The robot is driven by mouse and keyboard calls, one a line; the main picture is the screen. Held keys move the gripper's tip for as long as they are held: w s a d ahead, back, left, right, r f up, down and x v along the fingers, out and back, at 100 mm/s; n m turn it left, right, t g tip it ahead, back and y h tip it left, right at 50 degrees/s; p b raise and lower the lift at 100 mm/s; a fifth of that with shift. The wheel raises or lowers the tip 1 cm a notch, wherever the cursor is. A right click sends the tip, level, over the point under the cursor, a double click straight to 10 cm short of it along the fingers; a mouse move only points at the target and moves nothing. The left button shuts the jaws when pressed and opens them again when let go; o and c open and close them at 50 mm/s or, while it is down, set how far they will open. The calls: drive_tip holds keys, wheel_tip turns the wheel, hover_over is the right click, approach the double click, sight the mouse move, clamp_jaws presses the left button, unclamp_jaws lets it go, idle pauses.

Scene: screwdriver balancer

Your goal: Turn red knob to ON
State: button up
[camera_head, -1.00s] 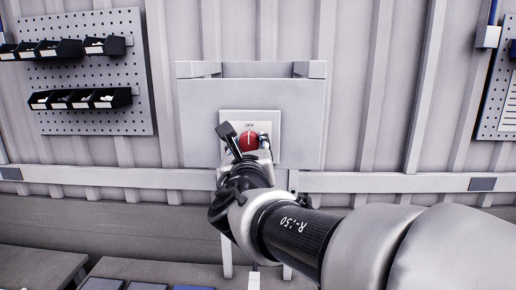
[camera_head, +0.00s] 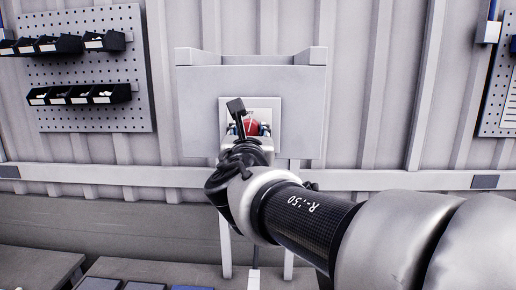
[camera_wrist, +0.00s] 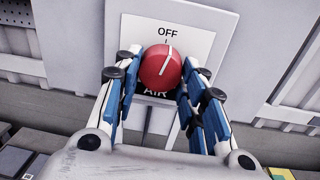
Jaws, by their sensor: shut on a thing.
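The red knob (camera_head: 251,127) sits on a white plate (camera_head: 274,104) on a grey wall box. In the wrist view the knob (camera_wrist: 160,68) is seen from the front, with "OFF" printed above it and "AIR" below, partly covered. Its white line points up and slightly right, close to the OFF mark. My gripper (camera_head: 250,132) is at the knob, with one finger on each side. In the wrist view my gripper (camera_wrist: 160,84) is shut on the knob, and its blue-padded fingers hide the lower sides of the plate. No ON label is visible.
The grey box (camera_head: 300,90) sticks out from the corrugated wall around the plate. A pegboard (camera_head: 115,75) with black bins hangs at the left, and another board (camera_head: 497,100) at the right edge. A rail (camera_head: 400,181) crosses the wall below.

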drive_tip(key=shift+a+m+h+b, duration=0.15)
drive_tip(key=shift+m+h+b, duration=0.1)
drive_tip(key=shift+m+b, duration=3.65)
drive_tip(key=shift+a+m+h+b, duration=0.15)
drive_tip(key=shift+m+h+b, duration=0.1)
drive_tip(key=shift+m+b, duration=3.65)
drive_tip(key=o, duration=1.1)
drive_tip(key=shift+c, duration=0.2)
drive_tip(key=s, duration=1.2)
drive_tip(key=shift+a+f, duration=0.2)
drive_tip(key=shift+f, duration=0.1)
